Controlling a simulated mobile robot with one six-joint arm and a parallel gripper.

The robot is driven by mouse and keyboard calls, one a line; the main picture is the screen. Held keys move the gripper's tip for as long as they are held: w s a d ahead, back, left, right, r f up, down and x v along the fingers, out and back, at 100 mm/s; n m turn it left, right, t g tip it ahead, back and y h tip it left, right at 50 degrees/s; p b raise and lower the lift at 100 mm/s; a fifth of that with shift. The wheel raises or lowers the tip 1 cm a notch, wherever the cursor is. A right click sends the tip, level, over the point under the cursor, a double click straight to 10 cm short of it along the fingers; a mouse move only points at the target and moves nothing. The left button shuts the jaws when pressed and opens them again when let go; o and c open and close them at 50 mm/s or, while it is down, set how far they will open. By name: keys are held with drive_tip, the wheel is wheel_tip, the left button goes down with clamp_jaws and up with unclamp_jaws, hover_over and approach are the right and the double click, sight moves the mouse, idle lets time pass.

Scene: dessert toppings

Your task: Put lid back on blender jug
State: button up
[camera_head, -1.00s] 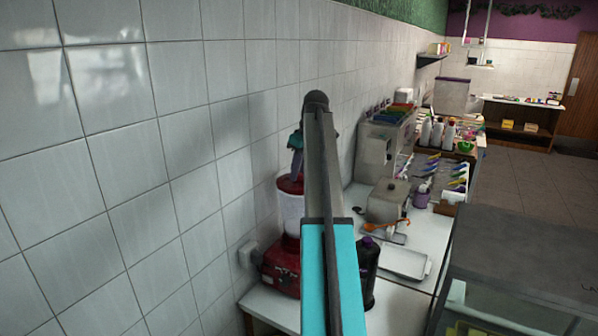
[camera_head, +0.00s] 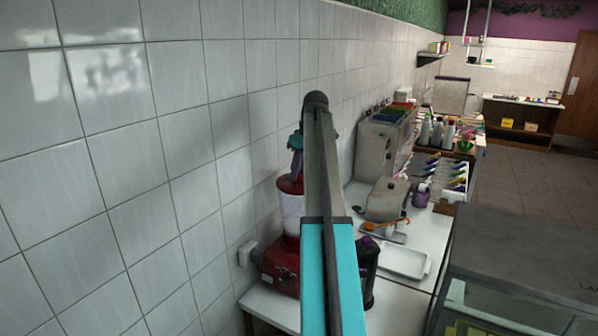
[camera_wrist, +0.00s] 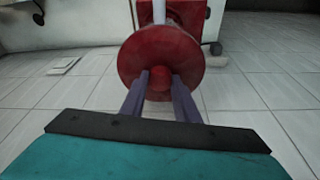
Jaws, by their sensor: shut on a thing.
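The red lid (camera_wrist: 160,62) is a round disc with a knob in the middle. My gripper (camera_wrist: 160,84) has its two purple-grey fingers closed on that knob. In the head view the lid (camera_head: 288,185) is at the top of the pale blender jug (camera_head: 291,211), below my gripper (camera_head: 296,165). The jug stands upright on the red blender base (camera_head: 280,266). My arm covers the right side of the jug and lid, so I cannot tell whether the lid is seated or just above the rim. In the wrist view the lid hides most of the blender.
A dark bottle (camera_head: 367,273) stands right of the blender, partly behind my arm. A white tray (camera_head: 404,261) and a grey container (camera_head: 386,199) are farther along the counter (camera_head: 395,311). The tiled wall (camera_head: 120,170) is close on the left. A glass-fronted case (camera_head: 520,265) is at right.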

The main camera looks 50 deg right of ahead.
drive_tip(key=o, duration=1.6)
drive_tip(key=shift+o, duration=0.2)
drive_tip(key=shift+r, duration=0.1)
drive_tip(key=shift+r+p, duration=0.55)
drive_tip(key=shift+r, duration=2.85)
clamp_jaws()
